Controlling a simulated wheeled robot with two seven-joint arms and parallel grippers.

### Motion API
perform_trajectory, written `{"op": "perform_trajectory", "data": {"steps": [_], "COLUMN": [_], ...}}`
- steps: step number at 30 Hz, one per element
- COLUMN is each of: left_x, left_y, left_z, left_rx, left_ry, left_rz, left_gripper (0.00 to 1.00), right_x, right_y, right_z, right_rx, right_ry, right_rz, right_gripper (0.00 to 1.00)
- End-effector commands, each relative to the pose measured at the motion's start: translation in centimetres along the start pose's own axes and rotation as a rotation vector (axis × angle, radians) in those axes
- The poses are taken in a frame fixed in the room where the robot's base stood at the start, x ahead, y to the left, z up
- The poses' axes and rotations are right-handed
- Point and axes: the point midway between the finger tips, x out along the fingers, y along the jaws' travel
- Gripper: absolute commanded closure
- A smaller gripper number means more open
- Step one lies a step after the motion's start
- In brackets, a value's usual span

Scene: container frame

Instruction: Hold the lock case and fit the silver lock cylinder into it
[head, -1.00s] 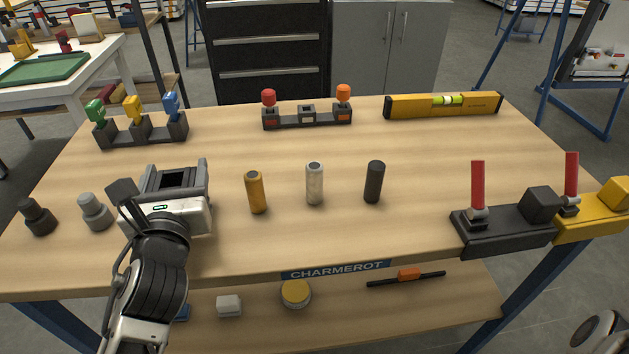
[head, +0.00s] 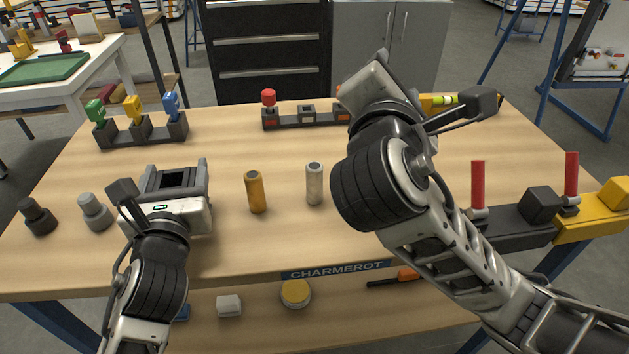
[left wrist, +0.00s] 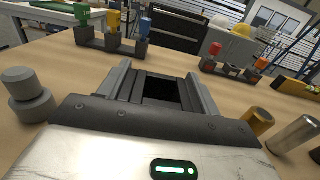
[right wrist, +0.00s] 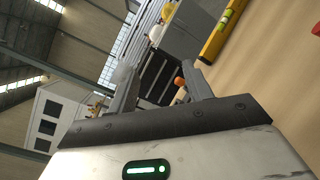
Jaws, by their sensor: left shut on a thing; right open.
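My left gripper (head: 178,180) is shut on the dark lock case (left wrist: 162,91), which has a square opening on top; it stands at the table's left. In the left wrist view my fingers (left wrist: 162,85) lie along its two sides. The silver lock cylinder (head: 314,183) stands upright mid-table, with the brass cylinder (head: 255,191) to its left. In the left wrist view the silver cylinder (left wrist: 293,134) is at the right edge. My right gripper (right wrist: 158,90) is open and empty above the table's right part. In the head view its fingers are mostly hidden by its own wrist.
A key rack (head: 141,131) and a block with red and orange knobs (head: 300,120) stand at the back. The yellow level (head: 437,103) is partly hidden by my right arm. Grey posts (head: 95,212) stand at left. Red-handled clamps (head: 478,185) are at right.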

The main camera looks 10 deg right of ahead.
Motion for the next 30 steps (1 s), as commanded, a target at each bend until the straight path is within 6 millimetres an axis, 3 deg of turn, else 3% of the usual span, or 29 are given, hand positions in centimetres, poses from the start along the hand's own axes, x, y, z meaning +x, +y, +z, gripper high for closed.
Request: {"op": "perform_trajectory", "data": {"steps": [1,3,6,9,12,16,24,30], "left_x": [0.0,0.0,0.0,0.0,0.0,0.0,0.0,0.0], "left_y": [0.0,0.0,0.0,0.0,0.0,0.0,0.0,0.0], "left_z": [-0.1,-0.1,-0.1,-0.1,-0.1,-0.1,-0.1,-0.1], "left_rx": [0.001,0.001,0.001,0.001,0.001,0.001,0.001,0.001], "left_ry": [0.002,0.002,0.002,0.002,0.002,0.002,0.002,0.002], "left_rz": [0.001,0.001,0.001,0.001,0.001,0.001,0.001,0.001], "left_gripper": [0.73,0.73,0.73,0.73,0.73,0.73,0.73,0.73], "right_x": [-2.0,-4.7,-8.3,-10.9,-12.3,-11.6,-7.5,-6.2], "right_y": [-0.4,-1.1,-2.2,-3.1,-3.7,-4.1,-4.6,-4.7], "right_z": [-3.3,-6.8,-10.4,-12.5,-13.5,-14.5,-16.3,-16.8], "right_rx": [-0.134,-0.318,-0.542,-0.703,-0.797,-0.838,-0.836,-0.832], "right_ry": [0.096,0.205,0.326,0.406,0.447,0.461,0.461,0.462], "right_rz": [-0.007,-0.003,0.019,0.046,0.066,0.072,0.072,0.072], "right_gripper": [0.5,0.5,0.5,0.5,0.5,0.5,0.5,0.5]}}
